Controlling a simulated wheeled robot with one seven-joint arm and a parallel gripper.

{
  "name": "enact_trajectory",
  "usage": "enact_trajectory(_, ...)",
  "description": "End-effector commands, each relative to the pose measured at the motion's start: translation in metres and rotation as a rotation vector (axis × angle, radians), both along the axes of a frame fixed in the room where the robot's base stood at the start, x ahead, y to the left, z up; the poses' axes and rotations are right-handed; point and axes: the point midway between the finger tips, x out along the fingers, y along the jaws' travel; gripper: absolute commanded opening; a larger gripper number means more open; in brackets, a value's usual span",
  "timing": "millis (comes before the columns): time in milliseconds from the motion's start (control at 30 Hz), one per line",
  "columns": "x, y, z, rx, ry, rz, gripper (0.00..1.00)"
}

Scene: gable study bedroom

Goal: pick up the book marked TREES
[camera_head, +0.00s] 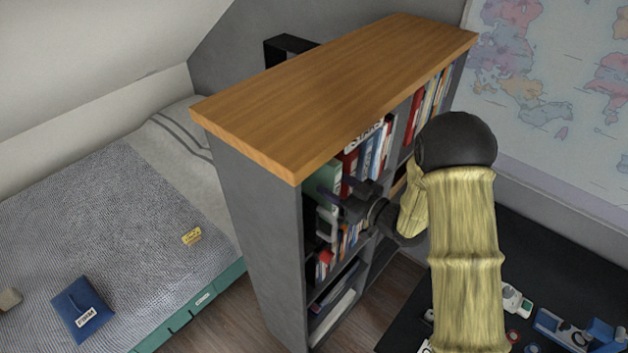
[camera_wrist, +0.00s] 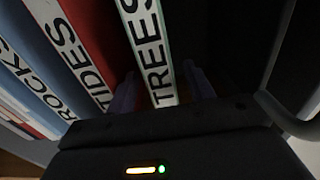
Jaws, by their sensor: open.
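The book marked TREES (camera_wrist: 152,60) stands upright in the wrist view, with black letters on a white spine and a thin green edge. A green cover (camera_head: 326,177) at the near end of the upper shelf in the head view looks like the same book. My gripper (camera_wrist: 162,88) is open, with one dark finger on each side of the TREES spine. I cannot tell whether either finger touches it. In the head view my gripper (camera_head: 340,197) is at the front of the bookcase.
The red TIDES book (camera_wrist: 85,50) and the blue ROCKS book (camera_wrist: 35,65) stand left of TREES. Dark empty space lies to its right. The bookcase (camera_head: 335,80) has a wooden top. A bed (camera_head: 120,215) is at left, and a dark desk (camera_head: 535,240) with small items is at right.

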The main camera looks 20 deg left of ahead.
Motion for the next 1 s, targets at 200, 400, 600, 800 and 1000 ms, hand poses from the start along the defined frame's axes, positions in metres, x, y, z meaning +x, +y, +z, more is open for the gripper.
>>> enact_trajectory(200, 0.007, 0.025, 0.003, -0.001, 0.000, 0.004, 0.53)
enact_trajectory(400, 0.015, 0.042, 0.000, 0.000, 0.000, 0.002, 0.53)
enact_trajectory(600, 0.016, 0.042, -0.002, 0.000, 0.000, 0.000, 0.53)
enact_trajectory(800, 0.016, 0.042, -0.002, 0.000, 0.000, 0.000, 0.53)
enact_trajectory(1000, 0.016, 0.042, -0.002, 0.000, 0.000, 0.001, 0.39)
